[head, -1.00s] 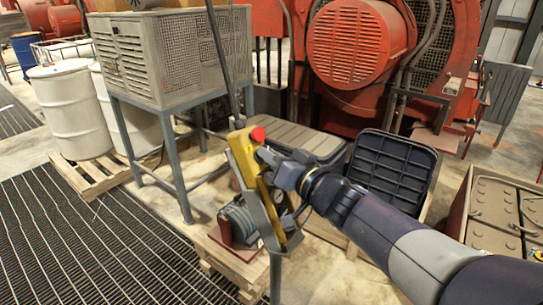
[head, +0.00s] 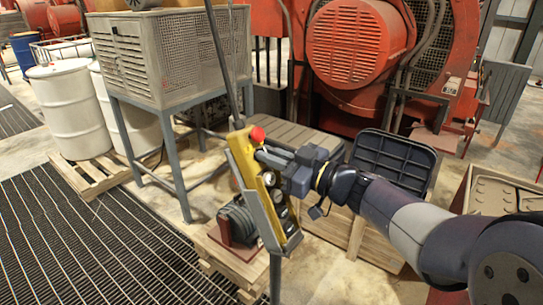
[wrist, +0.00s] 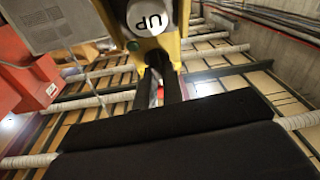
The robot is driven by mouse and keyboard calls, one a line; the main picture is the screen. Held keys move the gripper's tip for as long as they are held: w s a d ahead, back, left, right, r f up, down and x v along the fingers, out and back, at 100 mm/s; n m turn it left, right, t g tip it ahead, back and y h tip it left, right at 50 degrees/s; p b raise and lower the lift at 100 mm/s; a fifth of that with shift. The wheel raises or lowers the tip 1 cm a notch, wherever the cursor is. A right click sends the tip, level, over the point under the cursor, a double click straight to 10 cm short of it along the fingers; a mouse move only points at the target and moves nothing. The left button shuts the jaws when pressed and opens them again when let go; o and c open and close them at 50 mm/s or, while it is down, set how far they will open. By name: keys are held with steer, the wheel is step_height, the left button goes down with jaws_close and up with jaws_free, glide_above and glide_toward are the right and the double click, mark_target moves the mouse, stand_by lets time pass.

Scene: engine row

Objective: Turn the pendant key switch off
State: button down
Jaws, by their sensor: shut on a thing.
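The yellow pendant (head: 246,172) stands tilted in a grey holder on a post in the head view, with a red mushroom button (head: 257,134) at its top. Round push buttons (head: 275,196) run down its face. My gripper (head: 261,155) reaches in from the right, its fingertips at the face just below the red button. In the wrist view, the two dark fingers (wrist: 159,78) are close together at the yellow pendant body, beside a white button marked UP (wrist: 150,18). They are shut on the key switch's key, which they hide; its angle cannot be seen.
A grey motor unit (head: 237,222) on a wooden pallet sits close behind the post. A grey vented cabinet (head: 165,55) stands on legs at left. Floor grating (head: 75,235) is clear.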

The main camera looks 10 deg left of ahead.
steer(key=shift+w+n+g, duration=0.1)
steer(key=shift+n+g, duration=0.7)
steer(key=shift+n, duration=0.65)
steer(key=shift+n+g, duration=0.8)
steer(key=shift+n, duration=0.65)
steer(key=c, duration=1.5)
jaws_free()
steer(key=d, duration=0.3)
steer(key=s+d+b, duration=0.1)
steer(key=d, duration=0.3)
steer(key=d+b, duration=0.1)
steer(key=d, duration=0.2)
steer(key=shift+s+d, duration=0.35)
steer(key=shift+d, duration=0.05)
steer(key=shift+a, duration=0.1)
steer(key=a, duration=0.3)
steer(key=w+a+p, duration=0.1)
steer(key=a, duration=0.3)
steer(key=a+p, duration=0.1)
steer(key=a, duration=0.2)
steer(key=shift+w+a, duration=0.3)
steer(key=shift+w, duration=0.05)
